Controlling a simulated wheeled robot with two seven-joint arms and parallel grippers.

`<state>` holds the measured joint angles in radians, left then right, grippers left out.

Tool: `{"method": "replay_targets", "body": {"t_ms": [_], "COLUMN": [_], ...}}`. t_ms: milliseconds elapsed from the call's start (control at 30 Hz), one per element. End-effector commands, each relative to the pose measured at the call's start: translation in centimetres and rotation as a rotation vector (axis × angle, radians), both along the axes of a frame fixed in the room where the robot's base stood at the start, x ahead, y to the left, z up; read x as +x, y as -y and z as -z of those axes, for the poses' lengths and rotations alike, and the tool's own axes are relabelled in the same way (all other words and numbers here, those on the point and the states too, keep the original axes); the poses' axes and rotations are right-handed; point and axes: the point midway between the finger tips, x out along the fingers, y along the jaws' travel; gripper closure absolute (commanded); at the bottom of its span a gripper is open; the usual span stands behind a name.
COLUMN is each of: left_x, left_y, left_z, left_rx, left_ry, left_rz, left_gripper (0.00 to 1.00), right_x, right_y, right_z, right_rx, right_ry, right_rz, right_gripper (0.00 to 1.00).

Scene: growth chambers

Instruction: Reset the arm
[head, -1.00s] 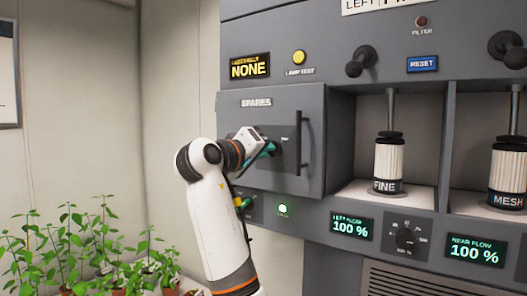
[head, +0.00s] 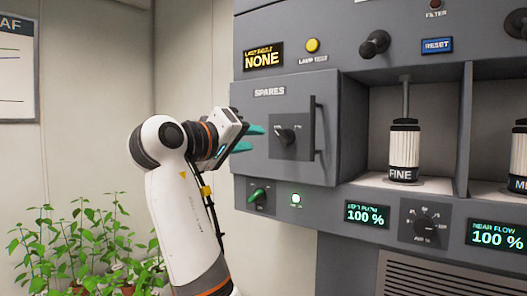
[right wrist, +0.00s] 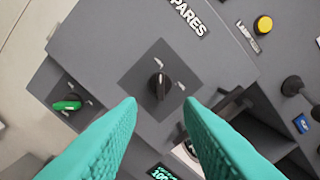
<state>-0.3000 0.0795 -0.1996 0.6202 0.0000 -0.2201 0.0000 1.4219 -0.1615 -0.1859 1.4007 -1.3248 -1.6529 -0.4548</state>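My right gripper (head: 250,138) is in the head view, in front of the left part of the SPARES drawer (head: 268,110). Its teal fingers are apart with nothing between them. In the right wrist view the fingers (right wrist: 160,125) are spread, with the black selector knob (right wrist: 160,86) of the SPARES panel showing beyond the gap. The same knob (head: 285,134) stands clear of the fingers in the head view. My left gripper is not in view.
The FINE cartridge (head: 404,150) stands in an open bay to the right. Potted plants (head: 85,245) stand at the lower left. Free room lies left of the cabinet.

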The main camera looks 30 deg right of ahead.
Motion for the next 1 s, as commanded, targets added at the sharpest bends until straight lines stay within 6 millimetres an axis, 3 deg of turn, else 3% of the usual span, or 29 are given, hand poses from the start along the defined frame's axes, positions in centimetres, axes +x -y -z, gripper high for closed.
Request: {"method": "replay_targets", "body": {"t_ms": [233, 767, 867, 967, 1000], "left_x": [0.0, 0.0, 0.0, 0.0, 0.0], "left_y": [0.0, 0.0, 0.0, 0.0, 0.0], "left_z": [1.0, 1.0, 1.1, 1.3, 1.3], "left_rx": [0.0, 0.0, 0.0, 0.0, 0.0], "left_ry": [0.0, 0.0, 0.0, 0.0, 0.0], "left_rz": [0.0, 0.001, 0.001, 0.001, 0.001], "left_gripper": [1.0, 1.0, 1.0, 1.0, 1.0], "right_x": [-0.8, -0.6, 1.0, 4.5, 6.2], "right_y": [-2.0, -2.0, -2.0, -2.1, -2.2], "right_z": [0.0, 0.2, 1.9, 5.8, 7.9], "right_rx": [0.001, -0.001, -0.014, -0.043, -0.055], "right_ry": [0.0, -0.006, -0.041, -0.114, -0.151], "right_rz": [0.001, -0.001, -0.023, -0.075, -0.105], "right_gripper": [0.67, 0.67, 0.67, 0.67, 0.67]}}
